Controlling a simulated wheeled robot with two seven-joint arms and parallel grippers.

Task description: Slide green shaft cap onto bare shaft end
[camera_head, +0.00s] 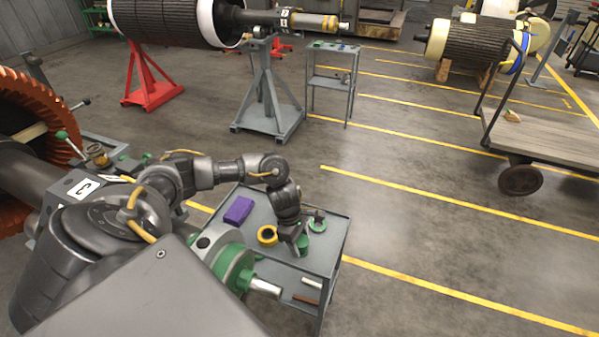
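My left gripper (298,240) points down over the near grey cart, at a small green cap (303,246). The fingers are too small and dark to tell whether they are open or shut on it. Another green piece (317,224) with a dark top lies just to the right on the cart. A bare silver shaft end (265,288) sticks out of a green collar (236,267) at lower centre, left of and nearer than the gripper. My arm and body hide much of the shaft behind it. My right gripper is not in view.
The cart top (336,234) also holds a purple block (238,210) and a yellow ring (267,235). A stand marked C (76,188) and an orange-wound rotor (60,115) are at left. The floor right of the cart is clear, up to a flat trolley (555,128).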

